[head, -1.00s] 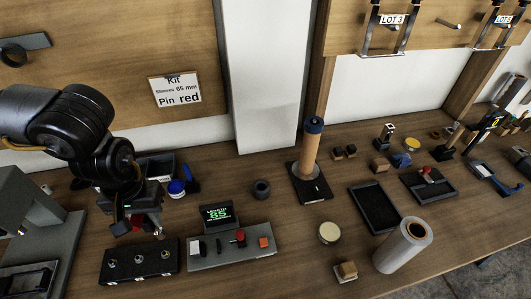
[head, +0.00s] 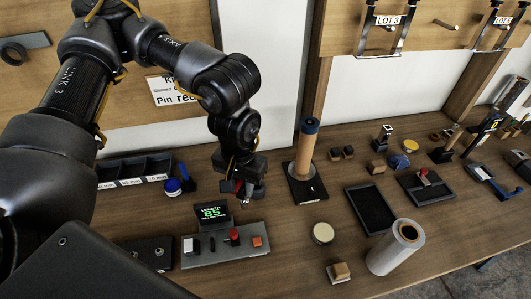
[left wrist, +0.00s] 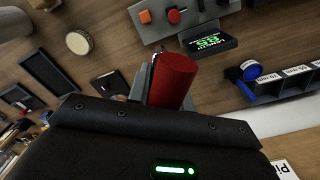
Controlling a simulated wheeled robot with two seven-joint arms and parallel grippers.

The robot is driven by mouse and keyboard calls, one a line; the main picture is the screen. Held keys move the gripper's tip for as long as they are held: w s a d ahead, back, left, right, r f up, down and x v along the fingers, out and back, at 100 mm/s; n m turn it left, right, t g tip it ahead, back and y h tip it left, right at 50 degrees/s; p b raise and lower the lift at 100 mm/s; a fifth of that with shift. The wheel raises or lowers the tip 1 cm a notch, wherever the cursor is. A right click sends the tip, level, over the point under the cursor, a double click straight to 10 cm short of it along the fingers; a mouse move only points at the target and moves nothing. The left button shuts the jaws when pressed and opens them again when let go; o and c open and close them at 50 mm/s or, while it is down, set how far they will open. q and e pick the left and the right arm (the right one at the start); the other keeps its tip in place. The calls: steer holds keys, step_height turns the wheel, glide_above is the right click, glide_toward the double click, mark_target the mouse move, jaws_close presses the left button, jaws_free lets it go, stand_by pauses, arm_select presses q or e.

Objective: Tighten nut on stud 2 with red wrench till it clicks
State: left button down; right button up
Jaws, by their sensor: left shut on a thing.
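My left gripper (head: 241,187) is shut on a red cylindrical thing, which looks like the handle of the red wrench (left wrist: 174,82). A small metal part shows beside it in the left wrist view. The gripper holds it above the table, behind and right of the lit display, away from the stud block. The black stud block (head: 150,264) lies at the lower left, partly covered by my left arm. A stud on it still shows, but which studs carry nuts is too small to tell. My right gripper is not in view.
A grey console (head: 215,250) with a red button stands right of the stud block, its display (head: 212,213) reading 85. A post on a base (head: 304,178), an empty black tray (head: 371,210) and a clear roll (head: 396,250) stand to the right. Labelled bins (head: 130,170) stand behind.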

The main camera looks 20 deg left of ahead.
arm_select(q)
steer(key=w+f+n+p, duration=0.1)
steer(key=w+n+p, duration=0.5)
steer(key=w+n, duration=1)
steer(key=a+f+n, duration=0.1)
steer(key=n, duration=0.4)
steer(key=s+a+f+n+p, duration=0.1)
steer(key=n, duration=0.4)
steer(key=a+f+n+p, duration=0.1)
steer(key=a+n, duration=0.1)
steer(key=n, duration=0.2)
steer(key=shift+s+f+n, duration=0.25)
steer(key=shift+s+n, duration=0.05)
steer(key=shift+n, duration=0.1)
steer(key=shift+f, duration=0.15)
steer(key=shift+f+b, duration=2.45)
steer(key=shift+f, duration=0.55)
